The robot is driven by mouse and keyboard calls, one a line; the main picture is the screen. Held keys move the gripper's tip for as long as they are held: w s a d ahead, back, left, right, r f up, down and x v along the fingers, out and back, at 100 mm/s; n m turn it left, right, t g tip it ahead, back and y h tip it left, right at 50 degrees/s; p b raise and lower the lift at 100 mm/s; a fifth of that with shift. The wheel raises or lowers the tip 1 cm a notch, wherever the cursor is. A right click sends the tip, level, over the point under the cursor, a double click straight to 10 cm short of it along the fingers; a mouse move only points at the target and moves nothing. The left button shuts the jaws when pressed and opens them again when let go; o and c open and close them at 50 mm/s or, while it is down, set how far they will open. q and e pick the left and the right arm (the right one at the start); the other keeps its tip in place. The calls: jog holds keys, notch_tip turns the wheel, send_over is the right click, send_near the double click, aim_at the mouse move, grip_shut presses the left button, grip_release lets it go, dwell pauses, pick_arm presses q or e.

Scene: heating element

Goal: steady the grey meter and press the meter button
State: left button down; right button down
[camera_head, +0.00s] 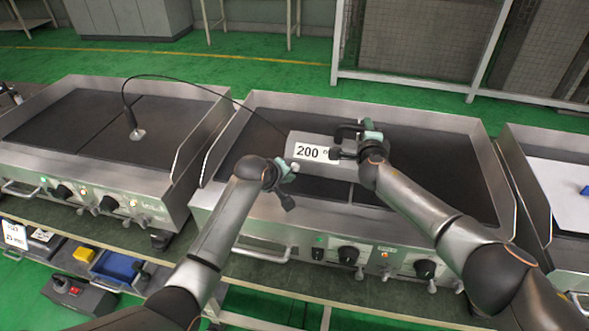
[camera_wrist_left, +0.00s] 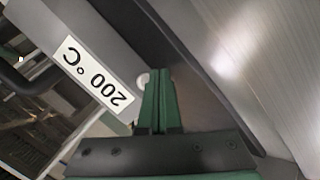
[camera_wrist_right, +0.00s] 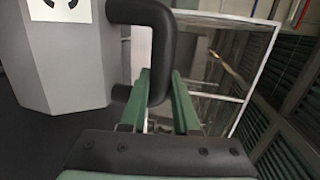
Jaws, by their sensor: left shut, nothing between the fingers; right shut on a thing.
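The grey meter (camera_head: 297,141) sits on the middle griddle, its white display reading 200 °C; the display also shows in the left wrist view (camera_wrist_left: 95,75). A black handle (camera_wrist_right: 150,45) sticks out from the meter's side, and my right gripper (camera_head: 350,144) is shut on it, the green fingers on either side in the right wrist view (camera_wrist_right: 155,100). My left gripper (camera_head: 290,168) is shut and empty at the meter's near left. In the left wrist view its closed fingertips (camera_wrist_left: 157,75) are beside a small round whitish button (camera_wrist_left: 143,80); I cannot tell whether they touch it.
The middle griddle (camera_head: 430,165) has raised metal walls and front knobs (camera_head: 348,254). A black cable runs from the meter to a probe (camera_head: 136,133) on the left griddle (camera_head: 60,120).

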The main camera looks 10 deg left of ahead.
pick_arm(q)
jog(key=shift+s+a, duration=0.1)
jog(key=shift+s, duration=2.2)
pick_arm(e)
jog(key=shift+f, duration=0.1)
jog(key=c, duration=0.6)
grip_release()
